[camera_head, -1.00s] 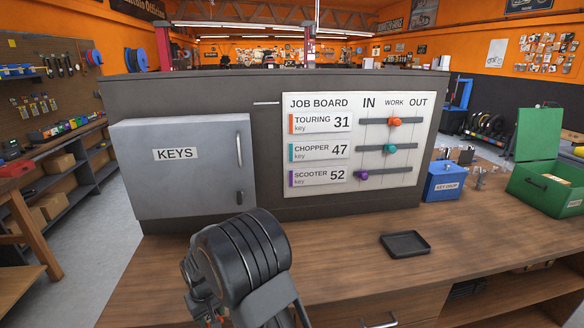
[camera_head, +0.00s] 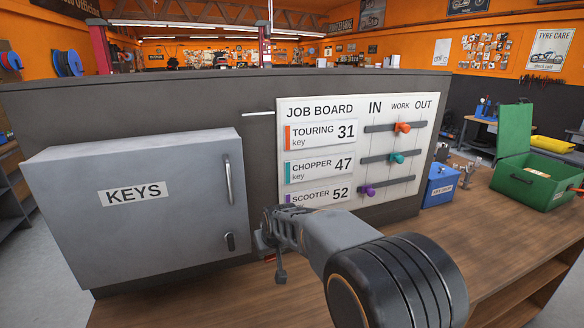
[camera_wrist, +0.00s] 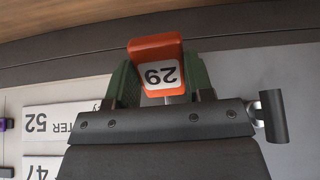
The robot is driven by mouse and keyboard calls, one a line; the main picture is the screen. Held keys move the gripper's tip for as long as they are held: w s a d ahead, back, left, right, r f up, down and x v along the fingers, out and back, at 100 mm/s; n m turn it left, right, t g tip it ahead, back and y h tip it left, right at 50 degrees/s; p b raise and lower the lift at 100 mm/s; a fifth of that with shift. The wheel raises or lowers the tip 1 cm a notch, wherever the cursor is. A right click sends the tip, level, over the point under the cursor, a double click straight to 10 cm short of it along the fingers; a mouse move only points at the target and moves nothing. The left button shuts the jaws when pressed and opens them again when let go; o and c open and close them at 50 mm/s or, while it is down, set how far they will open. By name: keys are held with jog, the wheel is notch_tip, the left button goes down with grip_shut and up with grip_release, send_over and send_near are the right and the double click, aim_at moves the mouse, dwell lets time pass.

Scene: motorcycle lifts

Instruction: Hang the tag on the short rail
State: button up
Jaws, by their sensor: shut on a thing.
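My gripper (camera_head: 265,240) is shut on an orange tag (camera_wrist: 154,50) with a white label reading 29, upside down in the wrist view. The tag sits between the green finger pads (camera_wrist: 197,82). In the head view the gripper is in front of the cabinet's right edge and the lower left of the job board; the tag is mostly hidden there. A short, thin pale bar (camera_head: 258,113), seemingly the short rail, is on the dark panel left of the board's top corner. It is above and apart from my gripper, and nothing is seen hanging on it.
The grey KEYS cabinet (camera_head: 130,200) juts out at left, with a handle (camera_head: 228,180). The job board (camera_head: 330,112) has three sliders with coloured knobs. A blue box (camera_head: 440,186) and an open green box (camera_head: 530,188) stand on the bench at right.

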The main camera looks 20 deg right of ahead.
jog(key=s+d+r+t+b, duration=0.15)
jog(key=r+t, duration=0.25)
jog(key=r, duration=0.6)
jog(key=s+d+r+t, duration=0.1)
jog(key=s+r+t, duration=0.25)
jog(key=r, duration=0.55)
jog(key=s+d+r+t+b, duration=0.1)
jog(key=r+t, duration=0.3)
jog(key=r, duration=0.6)
jog(key=shift+m, duration=0.4)
jog(key=shift+w+a+f, duration=0.1)
jog(key=shift+w+f, duration=0.05)
jog(key=shift+w, duration=2.4)
jog(key=shift+w+f, duration=0.15)
jog(key=shift+w, duration=2.45)
jog(key=shift+w+a+f, duration=0.1)
jog(key=shift+w+f, duration=0.05)
jog(key=shift+w, duration=2.4)
jog(key=o, duration=1)
jog(key=shift+c, duration=0.2)
